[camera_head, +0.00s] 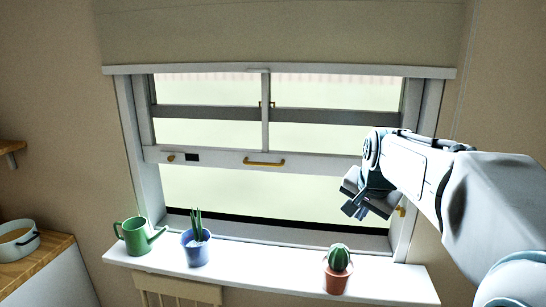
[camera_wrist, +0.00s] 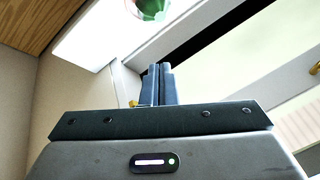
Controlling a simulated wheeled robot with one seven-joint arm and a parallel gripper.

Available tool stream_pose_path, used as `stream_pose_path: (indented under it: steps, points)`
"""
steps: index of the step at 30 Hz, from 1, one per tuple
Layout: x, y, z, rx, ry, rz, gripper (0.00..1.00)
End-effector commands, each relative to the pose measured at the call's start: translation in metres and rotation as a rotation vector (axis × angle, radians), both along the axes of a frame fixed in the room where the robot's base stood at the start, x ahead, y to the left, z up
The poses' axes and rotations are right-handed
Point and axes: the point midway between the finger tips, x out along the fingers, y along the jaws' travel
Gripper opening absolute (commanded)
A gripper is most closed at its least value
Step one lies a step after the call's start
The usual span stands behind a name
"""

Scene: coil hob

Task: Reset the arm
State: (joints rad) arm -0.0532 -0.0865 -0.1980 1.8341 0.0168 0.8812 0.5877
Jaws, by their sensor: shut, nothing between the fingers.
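My gripper (camera_head: 355,207) is at the right side of the window in the head view, in front of the lower opening and above the sill. In the wrist view its two fingers (camera_wrist: 160,85) are together, with nothing between them. My arm reaches in from the right edge of the head view. The window (camera_head: 264,159) has its lower sash raised, with an open gap beneath it. A brass handle (camera_head: 263,162) sits on the sash's lower rail.
The white sill (camera_head: 265,273) bears a green watering can (camera_head: 137,237), a blue pot with a plant (camera_head: 196,247) and a cactus in a terracotta pot (camera_head: 337,270), which stands below my gripper. A pot (camera_head: 18,241) stands on a wooden counter at the left.

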Motion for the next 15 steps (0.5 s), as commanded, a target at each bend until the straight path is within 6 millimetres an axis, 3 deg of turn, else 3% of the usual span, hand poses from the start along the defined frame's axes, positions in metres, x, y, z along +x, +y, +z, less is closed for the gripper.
stream_pose_path:
  steps: [1, 9, 15]
  points:
    - [-0.026, 0.01, -0.009, -0.019, 0.022, 0.07, 0.0]
    - [-0.148, 0.051, -0.073, -0.155, 0.138, 0.453, 0.0]
    - [-0.207, 0.064, -0.112, -0.232, 0.197, 0.643, 0.0]
